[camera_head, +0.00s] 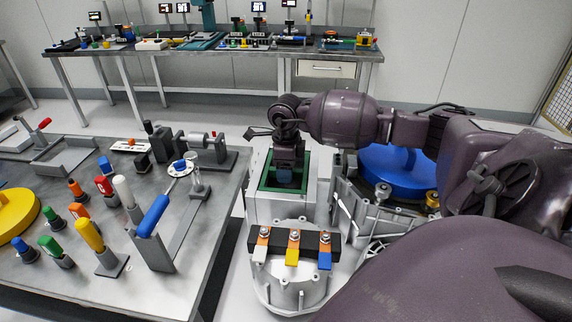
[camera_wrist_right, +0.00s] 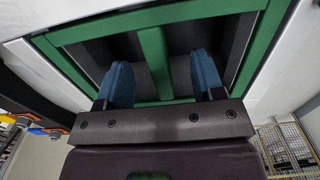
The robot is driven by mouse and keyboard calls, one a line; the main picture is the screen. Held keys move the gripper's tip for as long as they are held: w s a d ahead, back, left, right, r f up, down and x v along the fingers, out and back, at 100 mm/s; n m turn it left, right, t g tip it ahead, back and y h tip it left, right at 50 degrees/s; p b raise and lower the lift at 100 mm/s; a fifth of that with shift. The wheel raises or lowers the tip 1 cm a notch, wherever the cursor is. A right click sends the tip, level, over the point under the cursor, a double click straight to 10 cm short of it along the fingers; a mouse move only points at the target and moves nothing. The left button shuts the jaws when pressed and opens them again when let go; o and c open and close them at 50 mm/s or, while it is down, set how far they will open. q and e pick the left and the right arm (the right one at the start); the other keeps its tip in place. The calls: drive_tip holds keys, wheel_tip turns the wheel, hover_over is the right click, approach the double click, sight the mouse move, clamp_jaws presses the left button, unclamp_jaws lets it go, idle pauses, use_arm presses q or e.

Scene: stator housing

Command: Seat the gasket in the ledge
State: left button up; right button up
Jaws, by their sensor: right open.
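The green gasket (camera_head: 267,186) is a rectangular frame with a middle bar, lying at the top opening of the light grey box-shaped housing (camera_head: 262,208). It fills the upper part of the right wrist view (camera_wrist_right: 153,62) and sits within the housing's pale rim. I cannot tell whether it lies flush on the ledge all round. My right gripper (camera_head: 285,178) is directly above it, pointing down. In the right wrist view its blue fingers (camera_wrist_right: 162,82) are apart, one on each side of the middle bar, with gaps between. My left gripper is not in view.
A round housing with a black terminal block (camera_head: 294,241) stands in front. A blue round part (camera_head: 398,166) is to the right, beneath my right arm. The left table (camera_head: 190,266) carries several coloured-handled tools and a clamp. A workbench (camera_head: 215,55) stands at the back.

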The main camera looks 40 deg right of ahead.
drive_tip(key=shift+r+p, duration=1)
drive_tip(key=shift+r, duration=1.25)
wheel_tip(320, 180, up, 11)
idle(0.6)
drive_tip(key=shift+f, duration=0.1)
drive_tip(key=shift+a, duration=0.1)
idle(0.9)
